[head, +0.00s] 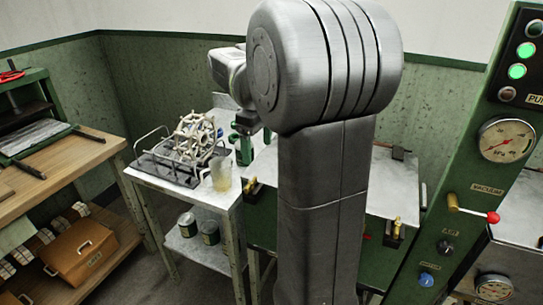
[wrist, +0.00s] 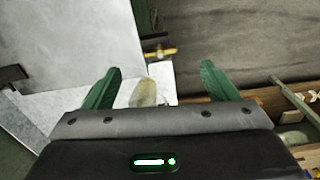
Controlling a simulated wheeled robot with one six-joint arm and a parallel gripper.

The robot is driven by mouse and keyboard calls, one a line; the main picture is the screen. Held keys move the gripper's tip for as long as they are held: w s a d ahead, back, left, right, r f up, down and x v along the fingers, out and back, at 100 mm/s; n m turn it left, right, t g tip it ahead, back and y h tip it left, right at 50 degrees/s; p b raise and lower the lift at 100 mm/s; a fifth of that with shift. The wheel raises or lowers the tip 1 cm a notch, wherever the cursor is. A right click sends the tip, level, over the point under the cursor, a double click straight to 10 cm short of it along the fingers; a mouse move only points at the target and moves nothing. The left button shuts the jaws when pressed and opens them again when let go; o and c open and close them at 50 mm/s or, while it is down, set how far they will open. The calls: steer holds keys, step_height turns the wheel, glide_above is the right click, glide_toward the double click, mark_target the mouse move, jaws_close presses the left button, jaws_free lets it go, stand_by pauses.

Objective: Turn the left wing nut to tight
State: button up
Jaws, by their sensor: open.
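The left wing nut (head: 251,187) is a small brass piece on a dark mount at the left front edge of the green bench in the head view. In the wrist view a brass piece, seemingly the same wing nut (wrist: 160,52), lies beyond the fingertips, between their lines and apart from them. My gripper (wrist: 161,70) is open, with two green fingers spread and nothing held. In the head view my arm hides part of the bench, and the gripper (head: 243,148) shows only partly. A second brass fitting (head: 395,230) is on the bench front, right of my arm.
A beaker (head: 221,174) stands on the side table near the left wing nut; it also shows between the fingers in the wrist view (wrist: 143,93). A pale reel frame (head: 195,137) stands behind it. A green panel with a red-knobbed lever (head: 492,217) rises at right.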

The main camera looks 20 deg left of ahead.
mark_target(251, 181)
steer(key=shift+n, duration=0.5)
steer(key=a+f, duration=0.1)
steer(key=f, duration=0.7)
steer(key=a+f, duration=0.1)
steer(key=f, duration=0.3)
steer(key=shift+w+a+f, duration=0.3)
steer(key=shift+w+a, duration=0.05)
steer(key=shift+w, duration=0.05)
steer(key=c, duration=1)
